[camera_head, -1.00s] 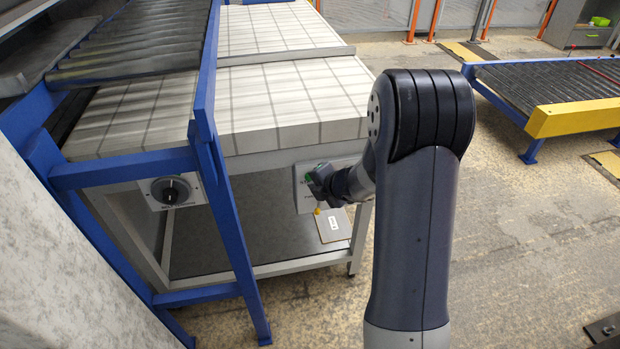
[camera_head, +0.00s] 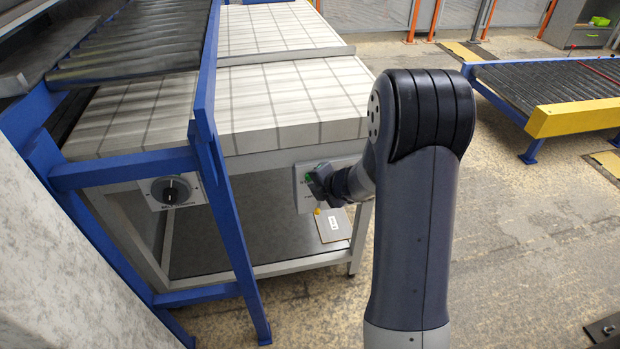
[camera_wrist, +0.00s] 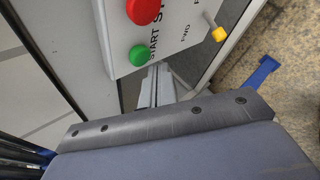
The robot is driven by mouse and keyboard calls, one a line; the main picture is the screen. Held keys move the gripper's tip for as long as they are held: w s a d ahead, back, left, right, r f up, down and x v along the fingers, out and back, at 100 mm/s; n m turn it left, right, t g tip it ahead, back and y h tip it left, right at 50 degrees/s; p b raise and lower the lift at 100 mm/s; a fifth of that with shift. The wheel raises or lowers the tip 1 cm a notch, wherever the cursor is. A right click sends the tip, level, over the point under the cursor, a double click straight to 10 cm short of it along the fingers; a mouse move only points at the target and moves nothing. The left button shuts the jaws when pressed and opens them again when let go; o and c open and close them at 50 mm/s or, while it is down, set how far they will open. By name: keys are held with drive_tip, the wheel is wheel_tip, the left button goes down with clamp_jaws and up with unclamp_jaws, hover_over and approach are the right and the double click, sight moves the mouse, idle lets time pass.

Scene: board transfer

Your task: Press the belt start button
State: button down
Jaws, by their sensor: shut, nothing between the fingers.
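The belt's start button is a green round button (camera_wrist: 140,55) beside the word START on a pale control panel (camera_wrist: 180,52). A larger red button (camera_wrist: 143,9) sits above it in the wrist view. In the head view the green button (camera_head: 309,177) shows just beside my gripper (camera_head: 318,182), at the panel (camera_head: 303,196) under the table edge. My gripper also shows in the wrist view (camera_wrist: 158,78), its fingers shut and empty, just below and right of the green button. Whether the tips touch the panel cannot be told.
A yellow-tipped lever (camera_wrist: 218,34) sticks out of the panel to the right of the buttons. A blue frame (camera_head: 232,225) with a black rotary knob (camera_head: 171,190) stands to the left. The white-tiled table (camera_head: 290,95) is above the panel. Open floor (camera_head: 530,230) lies to the right.

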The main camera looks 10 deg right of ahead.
drive_tip(key=shift+w, duration=0.1)
idle(0.4)
drive_tip(key=shift+w, duration=0.35)
drive_tip(key=shift+w+p, duration=0.4)
drive_tip(key=shift+p, duration=0.1)
idle(0.5)
idle(0.3)
drive_tip(key=shift+s+b, duration=0.45)
drive_tip(key=shift+s, duration=0.4)
drive_tip(key=s+b, duration=0.2)
drive_tip(key=s, duration=0.3)
